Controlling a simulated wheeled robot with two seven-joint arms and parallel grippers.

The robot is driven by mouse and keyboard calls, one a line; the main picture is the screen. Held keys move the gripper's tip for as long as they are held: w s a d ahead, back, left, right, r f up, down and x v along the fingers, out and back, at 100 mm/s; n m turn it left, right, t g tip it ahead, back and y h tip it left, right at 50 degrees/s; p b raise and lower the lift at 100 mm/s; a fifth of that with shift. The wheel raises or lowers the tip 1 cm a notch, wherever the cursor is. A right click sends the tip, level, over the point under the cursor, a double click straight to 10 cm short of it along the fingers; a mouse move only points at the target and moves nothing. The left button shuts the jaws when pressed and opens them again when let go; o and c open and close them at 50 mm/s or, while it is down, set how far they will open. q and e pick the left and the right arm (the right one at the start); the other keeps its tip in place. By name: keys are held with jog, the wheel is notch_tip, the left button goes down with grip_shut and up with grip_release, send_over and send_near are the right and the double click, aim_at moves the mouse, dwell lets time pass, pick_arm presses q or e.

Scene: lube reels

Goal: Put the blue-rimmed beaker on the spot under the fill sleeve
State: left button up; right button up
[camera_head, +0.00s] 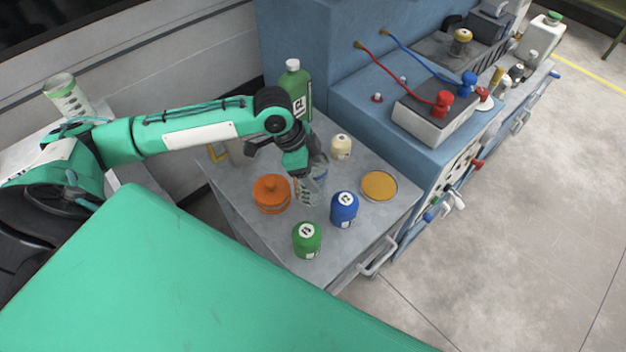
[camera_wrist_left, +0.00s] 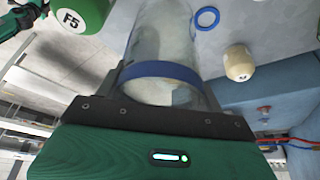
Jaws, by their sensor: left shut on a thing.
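My left gripper (camera_head: 307,182) is over the grey bench top and is shut on the blue-rimmed beaker (camera_wrist_left: 163,40). In the left wrist view the beaker is clear glass with a blue band around it, lying between the dark fingers. In the head view the gripper mostly hides the beaker, and I cannot tell whether it touches the bench. A blue ring (camera_wrist_left: 207,17) lies on the grey surface beyond it in the wrist view. I cannot make out the fill sleeve for certain. My right gripper is not in view.
A round amber dish (camera_head: 379,186) lies to the right. A blue cabinet (camera_head: 345,95) borders the bench behind.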

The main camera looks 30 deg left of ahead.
pick_arm(q)
jog(key=shift+f+p, duration=0.35)
jog(key=shift+f, duration=2.55)
jog(key=o, duration=1.3)
jog(key=shift+f, duration=0.1)
jog(key=shift+c, duration=0.2)
